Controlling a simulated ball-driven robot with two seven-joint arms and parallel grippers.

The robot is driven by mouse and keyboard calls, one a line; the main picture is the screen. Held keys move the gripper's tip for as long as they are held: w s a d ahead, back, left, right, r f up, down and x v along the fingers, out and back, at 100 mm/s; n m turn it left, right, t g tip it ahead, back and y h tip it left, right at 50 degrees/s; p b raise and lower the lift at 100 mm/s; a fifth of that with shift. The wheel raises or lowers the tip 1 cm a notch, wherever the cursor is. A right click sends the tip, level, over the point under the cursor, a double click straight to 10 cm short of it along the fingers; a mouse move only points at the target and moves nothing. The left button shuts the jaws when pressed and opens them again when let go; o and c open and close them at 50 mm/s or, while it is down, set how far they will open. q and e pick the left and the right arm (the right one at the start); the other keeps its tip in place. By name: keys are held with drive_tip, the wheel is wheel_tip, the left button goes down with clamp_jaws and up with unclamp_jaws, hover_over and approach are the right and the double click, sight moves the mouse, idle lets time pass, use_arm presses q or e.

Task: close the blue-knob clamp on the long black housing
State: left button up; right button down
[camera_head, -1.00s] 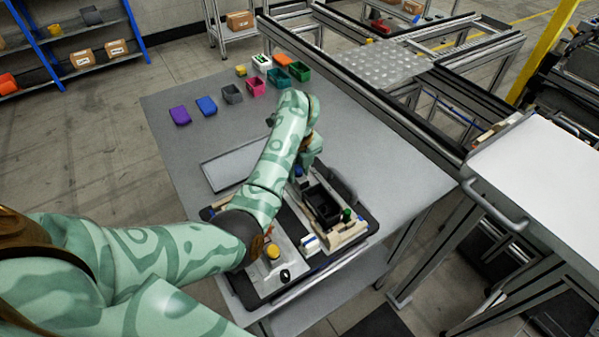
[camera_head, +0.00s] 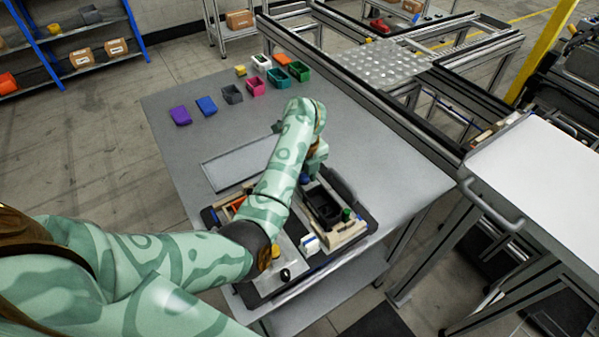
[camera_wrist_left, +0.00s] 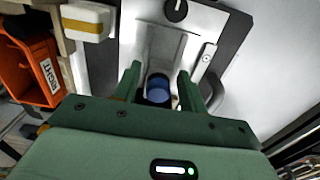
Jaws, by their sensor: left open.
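The blue knob (camera_head: 305,178) of the clamp shows just below my left wrist in the head view. In the left wrist view the blue knob (camera_wrist_left: 158,90) sits between the two fingers of my left gripper (camera_wrist_left: 158,72), which is open. I cannot tell whether either finger touches it. In the head view the gripper itself is mostly hidden behind my arm. A black, open-topped housing (camera_head: 322,206) sits in the fixture right of my arm; I cannot tell its full length. The clamp's lever position is not clear. My right gripper is not in view.
A green knob (camera_head: 347,214) stands by the housing's near corner. An orange bin (camera_wrist_left: 35,72) and a white-and-yellow block (camera_wrist_left: 86,21) lie left of the gripper. A black knob (camera_wrist_left: 175,10) is ahead. Several coloured bins stand farther back on the grey table (camera_head: 385,190).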

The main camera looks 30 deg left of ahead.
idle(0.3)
use_arm(q)
wheel_tip(320, 180, up, 8)
drive_tip(key=p, duration=0.7)
drive_tip(key=shift+r, duration=0.1)
idle(0.4)
